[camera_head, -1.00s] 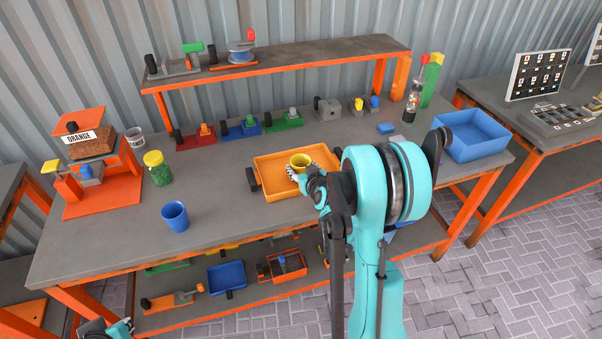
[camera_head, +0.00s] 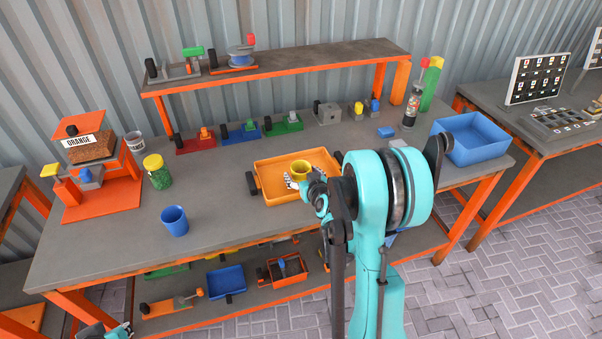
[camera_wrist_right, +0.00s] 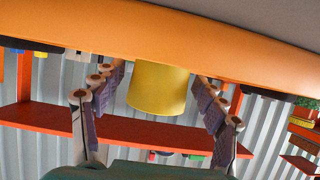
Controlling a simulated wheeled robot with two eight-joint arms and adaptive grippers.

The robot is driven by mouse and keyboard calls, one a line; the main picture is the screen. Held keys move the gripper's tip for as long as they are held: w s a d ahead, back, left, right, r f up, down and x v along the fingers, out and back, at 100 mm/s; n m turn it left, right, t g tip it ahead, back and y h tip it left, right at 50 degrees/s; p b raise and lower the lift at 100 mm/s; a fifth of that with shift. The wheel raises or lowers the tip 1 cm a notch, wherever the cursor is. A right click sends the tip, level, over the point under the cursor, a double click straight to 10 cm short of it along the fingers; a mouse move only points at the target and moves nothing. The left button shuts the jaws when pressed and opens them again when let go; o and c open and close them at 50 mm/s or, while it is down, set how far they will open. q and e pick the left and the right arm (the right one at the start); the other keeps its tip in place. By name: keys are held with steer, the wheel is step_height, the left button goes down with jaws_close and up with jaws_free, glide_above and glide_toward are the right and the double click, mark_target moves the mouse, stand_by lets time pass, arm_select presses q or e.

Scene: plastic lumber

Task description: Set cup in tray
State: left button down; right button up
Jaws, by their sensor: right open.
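A yellow cup (camera_head: 301,168) stands upright in the orange tray (camera_head: 268,190) on the workbench. My right gripper (camera_head: 303,183) is open, with its fingers on either side of the cup. In the right wrist view, which looks upside down, the yellow cup (camera_wrist_right: 158,90) sits between the two spread fingers of my right gripper (camera_wrist_right: 160,84), with gaps on both sides. The orange tray (camera_wrist_right: 190,45) hides the cup's base there. A blue cup (camera_head: 174,221) stands on the bench left of the tray. My left gripper (camera_head: 119,331) shows only partly at the bottom left edge.
A blue bin (camera_head: 470,138) is at the right. Colored fixtures (camera_head: 285,123) line the back under a raised shelf (camera_head: 280,62).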

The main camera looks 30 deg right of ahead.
steer(key=p+v, duration=0.2)
steer(key=v, duration=0.8)
steer(key=shift+s+r, duration=0.15)
steer(key=shift+s, duration=0.25)
steer(key=s+a+r+n+g+y, duration=0.15)
steer(key=s+a, duration=0.25)
steer(key=a, duration=0.4)
steer(key=s+a+r+n+g+y, duration=0.1)
steer(key=s+a+r+g+y, duration=0.2)
steer(key=a, duration=0.6)
steer(key=s+a+g+h, duration=0.1)
steer(key=s+a, duration=0.1)
steer(key=s, duration=0.6)
steer(key=shift+s+a+r, duration=0.15)
steer(key=shift+s+r, duration=0.1)
steer(key=shift+r, duration=0.1)
